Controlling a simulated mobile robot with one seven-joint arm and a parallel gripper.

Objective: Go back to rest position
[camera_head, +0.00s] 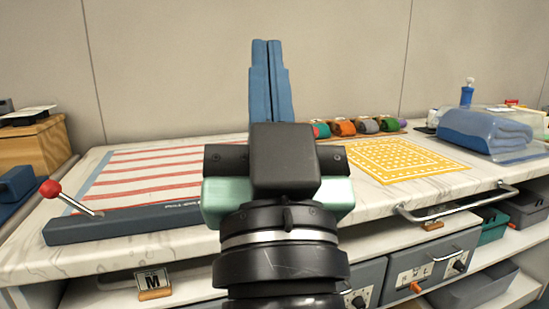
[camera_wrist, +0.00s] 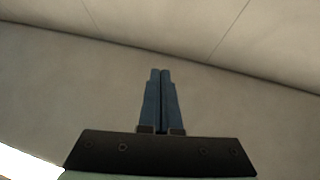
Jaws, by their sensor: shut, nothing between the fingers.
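My gripper (camera_head: 268,50) stands upright in the middle of the head view, its two long blue fingers pressed together and pointing up in front of the wall. It is above and in front of the white marbled counter (camera_head: 371,187) and touches nothing there. The wrist view shows the shut blue fingers (camera_wrist: 160,75) with nothing between them, facing the bare wall. My dark wrist hides the middle of the counter.
A red-striped mat (camera_head: 150,170) and a blue bar with a red-knobbed lever (camera_head: 49,188) lie left. A yellow patterned mat (camera_head: 400,158), several coloured rolls (camera_head: 342,128) and folded blue cloth (camera_head: 484,131) are right. A metal rail (camera_head: 455,205) juts from the front edge.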

